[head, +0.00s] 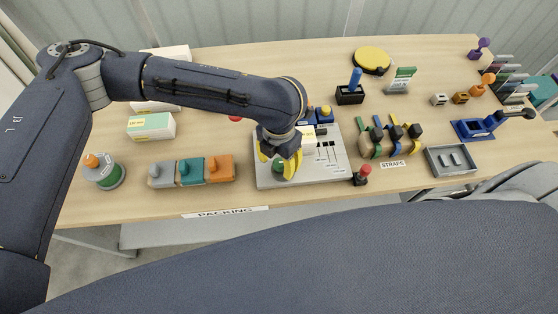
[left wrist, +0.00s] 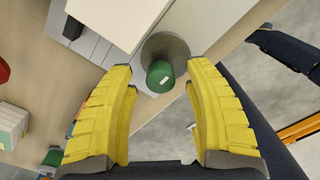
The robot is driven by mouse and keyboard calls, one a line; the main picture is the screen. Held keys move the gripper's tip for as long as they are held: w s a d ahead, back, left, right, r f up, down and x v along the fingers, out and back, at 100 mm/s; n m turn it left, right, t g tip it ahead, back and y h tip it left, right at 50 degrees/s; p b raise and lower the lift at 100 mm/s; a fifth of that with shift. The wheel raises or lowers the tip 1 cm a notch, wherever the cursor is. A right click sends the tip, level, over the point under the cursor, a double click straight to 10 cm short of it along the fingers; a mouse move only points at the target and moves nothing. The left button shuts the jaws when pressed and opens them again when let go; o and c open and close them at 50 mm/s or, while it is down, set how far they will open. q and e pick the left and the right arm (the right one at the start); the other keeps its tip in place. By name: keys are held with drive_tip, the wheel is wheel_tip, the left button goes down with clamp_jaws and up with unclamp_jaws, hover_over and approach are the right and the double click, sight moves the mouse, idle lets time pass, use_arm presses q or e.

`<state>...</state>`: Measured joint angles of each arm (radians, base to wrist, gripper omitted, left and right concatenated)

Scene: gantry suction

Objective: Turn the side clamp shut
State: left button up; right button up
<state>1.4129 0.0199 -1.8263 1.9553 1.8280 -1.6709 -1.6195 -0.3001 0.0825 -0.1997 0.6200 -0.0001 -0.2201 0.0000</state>
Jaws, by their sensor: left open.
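A green knob (head: 279,166) stands at the front left of a pale grey control panel (head: 270,182). In the left wrist view the green knob (left wrist: 160,75) has a small white mark and sits on a round grey base (left wrist: 165,48). My left gripper (head: 277,170), with yellow fingers, is open and points down over it. The knob lies between the fingertips, with gaps on both sides. No label shows which part is the side clamp. A blue fixture with a black-ended lever (head: 488,126) stands at the far right. My right gripper is out of view.
A white block (head: 308,140) stands on the panel close beside the gripper. Grey, teal and orange blocks (head: 192,170) lie left of the panel. A red-topped joystick (head: 362,175) and straps on a stand (head: 372,146) are to its right. The table front is near.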

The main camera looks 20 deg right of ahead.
use_arm(q)
drive_tip(key=shift+f, duration=0.25)
clamp_jaws()
idle(0.4)
